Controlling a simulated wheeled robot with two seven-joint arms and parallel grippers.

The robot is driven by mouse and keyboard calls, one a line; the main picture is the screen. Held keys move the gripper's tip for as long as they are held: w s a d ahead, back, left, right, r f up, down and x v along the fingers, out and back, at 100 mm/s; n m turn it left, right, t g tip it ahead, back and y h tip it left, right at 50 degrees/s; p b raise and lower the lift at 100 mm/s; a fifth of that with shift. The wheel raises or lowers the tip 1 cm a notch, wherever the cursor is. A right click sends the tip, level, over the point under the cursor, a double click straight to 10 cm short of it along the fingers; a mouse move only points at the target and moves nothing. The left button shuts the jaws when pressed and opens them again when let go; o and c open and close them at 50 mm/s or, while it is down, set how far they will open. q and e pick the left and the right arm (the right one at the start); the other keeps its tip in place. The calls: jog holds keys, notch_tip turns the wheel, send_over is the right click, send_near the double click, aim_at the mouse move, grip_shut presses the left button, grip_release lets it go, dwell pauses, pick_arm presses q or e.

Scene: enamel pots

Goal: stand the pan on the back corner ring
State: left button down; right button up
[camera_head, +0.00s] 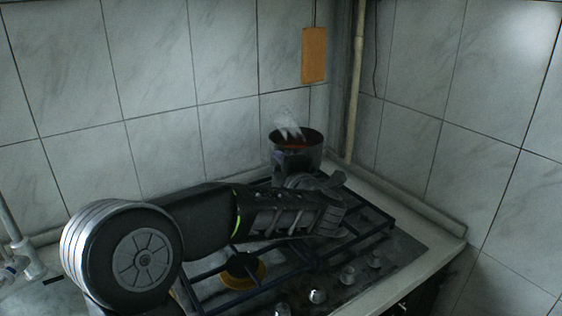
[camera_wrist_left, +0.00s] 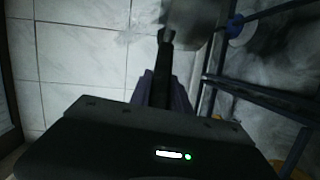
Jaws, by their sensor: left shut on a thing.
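The dark pan (camera_head: 312,152) is at the back corner of the gas hob, upright, with something reddish inside. My left gripper (camera_head: 289,164) is shut on its handle on the near side, and my arm reaches across the hob from the left. In the left wrist view, the dark handle (camera_wrist_left: 164,68) runs between the fingers to the pan's blurred grey side (camera_wrist_left: 196,16). The back corner ring is hidden by the pan and my arm. I cannot tell whether the pan's base touches the grate. My right gripper is not in view.
The hob's dark grate (camera_head: 376,230) covers the burners, and a front burner (camera_head: 243,270) with a yellowish ring is bare. Several knobs (camera_head: 317,296) line the front edge. Tiled walls (camera_head: 225,135) and a pipe (camera_head: 355,85) stand close behind the pan. A whitish plume (camera_head: 288,124) shows above it.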

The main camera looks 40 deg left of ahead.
pick_arm(q)
jog(key=shift+s+d+r, duration=0.1)
jog(key=shift+d+r, duration=0.05)
jog(key=shift+r, duration=0.15)
jog(key=shift+f, duration=0.15)
jog(key=shift+f+b, duration=2.3)
jog(key=shift+f, duration=0.5)
jog(key=shift+f+b, duration=0.55)
jog(key=c, duration=1.3)
grip_release()
jog(key=shift+o, duration=0.8)
jog(key=shift+f, duration=0.1)
jog(key=f+v, duration=0.1)
jog(key=v, duration=0.6)
jog(key=shift+s+d+r, duration=0.25)
jog(key=shift+d+r, duration=0.1)
jog(key=shift+r, duration=0.15)
